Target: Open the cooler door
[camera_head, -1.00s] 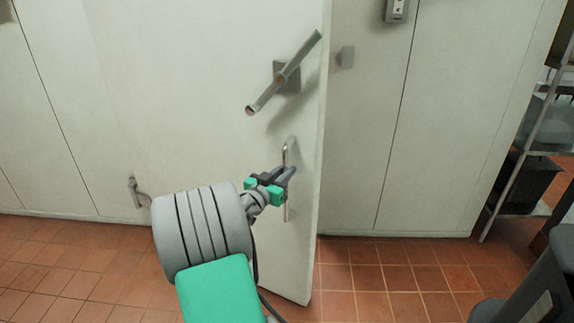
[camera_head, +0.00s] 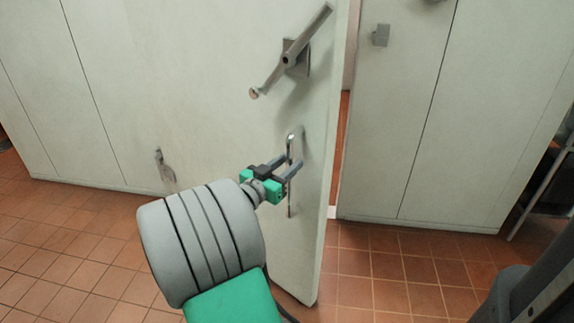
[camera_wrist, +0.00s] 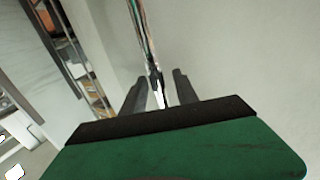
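The cooler door (camera_head: 215,80) is a large pale panel in the head view, ajar, with a narrow gap along its right edge. A thin vertical metal pull handle (camera_head: 290,148) stands on it near that edge. My gripper (camera_head: 286,166) is at the handle's middle, with its fingers apart. In the wrist view, the handle (camera_wrist: 140,30) runs down between the two dark fingers of my gripper (camera_wrist: 159,82), with space visible on both sides. I cannot tell whether either finger touches the handle.
A slanted latch lever (camera_head: 290,58) sticks out of the door above my gripper. The pale wall (camera_head: 400,150) continues to the right, with a small catch plate (camera_head: 381,36). The tiled floor (camera_head: 385,275) right of the door is clear; a rack (camera_head: 545,185) stands at far right.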

